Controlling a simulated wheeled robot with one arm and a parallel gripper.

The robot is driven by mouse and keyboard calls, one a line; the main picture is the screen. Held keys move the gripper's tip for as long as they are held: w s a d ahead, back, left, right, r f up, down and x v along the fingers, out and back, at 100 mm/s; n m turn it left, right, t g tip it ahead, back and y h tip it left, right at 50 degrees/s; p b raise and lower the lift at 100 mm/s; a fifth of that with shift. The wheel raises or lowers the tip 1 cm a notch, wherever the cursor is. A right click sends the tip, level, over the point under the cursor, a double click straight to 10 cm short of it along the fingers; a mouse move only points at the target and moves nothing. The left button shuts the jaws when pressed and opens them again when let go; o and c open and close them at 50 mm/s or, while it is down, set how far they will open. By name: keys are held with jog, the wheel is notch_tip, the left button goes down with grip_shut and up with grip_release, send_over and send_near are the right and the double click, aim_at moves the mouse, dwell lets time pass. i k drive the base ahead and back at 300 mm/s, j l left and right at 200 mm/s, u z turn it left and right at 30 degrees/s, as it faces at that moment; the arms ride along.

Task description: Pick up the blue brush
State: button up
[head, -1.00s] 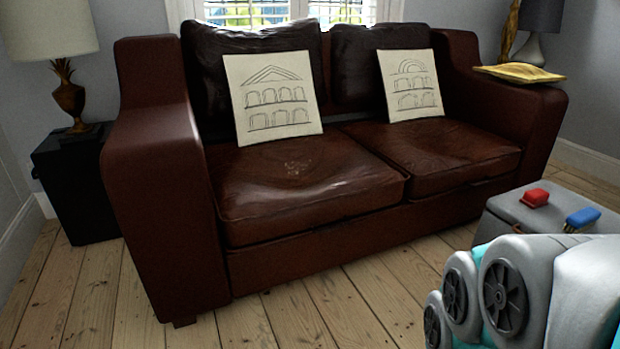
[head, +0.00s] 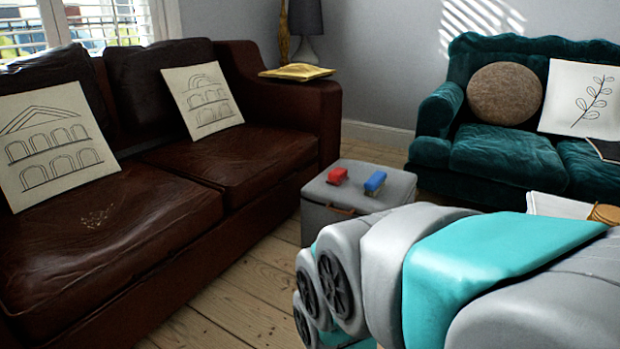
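The blue brush (head: 375,183) lies on top of a grey box-shaped ottoman (head: 340,191), near its middle right. A red brush-like object (head: 337,175) lies to its left on the same top, a small gap apart. My arm, grey and teal, fills the lower right of the head view and hides the lower right part of the ottoman. My gripper is not in view.
A brown leather sofa (head: 235,158) with patterned cushions stands on the left. A teal sofa (head: 505,160) stands at the back right. A white object (head: 560,205) shows beyond my arm. Bare floorboards (head: 235,312) lie open in front of the brown sofa.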

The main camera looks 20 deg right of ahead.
aim_at(375, 183)
jog(key=z, duration=1)
jog(key=i+u, duration=0.35)
jog(key=i, duration=0.9)
